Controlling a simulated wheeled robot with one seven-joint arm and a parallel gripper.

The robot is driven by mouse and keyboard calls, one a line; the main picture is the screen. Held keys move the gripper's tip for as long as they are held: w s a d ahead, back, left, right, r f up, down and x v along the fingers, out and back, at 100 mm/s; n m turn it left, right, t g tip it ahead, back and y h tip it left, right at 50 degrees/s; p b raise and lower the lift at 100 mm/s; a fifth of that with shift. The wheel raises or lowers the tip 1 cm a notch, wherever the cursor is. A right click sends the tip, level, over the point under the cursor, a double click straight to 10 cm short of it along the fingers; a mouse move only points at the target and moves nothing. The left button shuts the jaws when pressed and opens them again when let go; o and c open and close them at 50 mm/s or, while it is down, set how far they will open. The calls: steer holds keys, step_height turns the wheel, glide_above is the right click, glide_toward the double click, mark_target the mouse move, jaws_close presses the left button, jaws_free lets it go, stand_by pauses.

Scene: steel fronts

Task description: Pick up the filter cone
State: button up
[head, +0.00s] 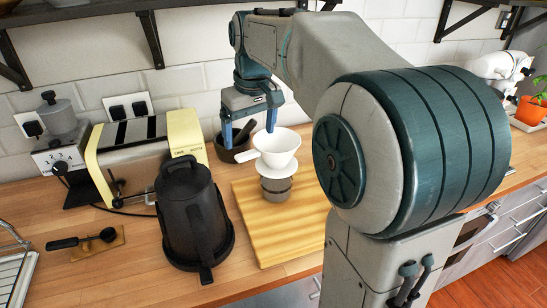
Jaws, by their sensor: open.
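The white filter cone (275,147) stands upright with its wide flange resting on a small dark cup (275,190). The cup is on a light wooden board (262,231) on the counter. A short handle juts from the cone's left side. My gripper (249,138) is open and empty, pointing down above and slightly left of the cone. Its right finger appears close to the cone's rim in the picture; I cannot tell whether it touches.
A black kettle (190,215) stands left of the board, with a yellow toaster (143,152) and a grinder (58,121) beyond. A dark mortar (229,155) with a pestle sits behind the cone. A portafilter (84,239) lies at the left. My arm hides the counter at right.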

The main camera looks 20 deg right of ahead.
mark_target(249, 153)
steer(key=f, duration=0.5)
steer(key=shift+w+a+f, duration=0.1)
steer(key=shift+w+a, duration=0.05)
steer(key=shift+w, duration=0.25)
jaws_close()
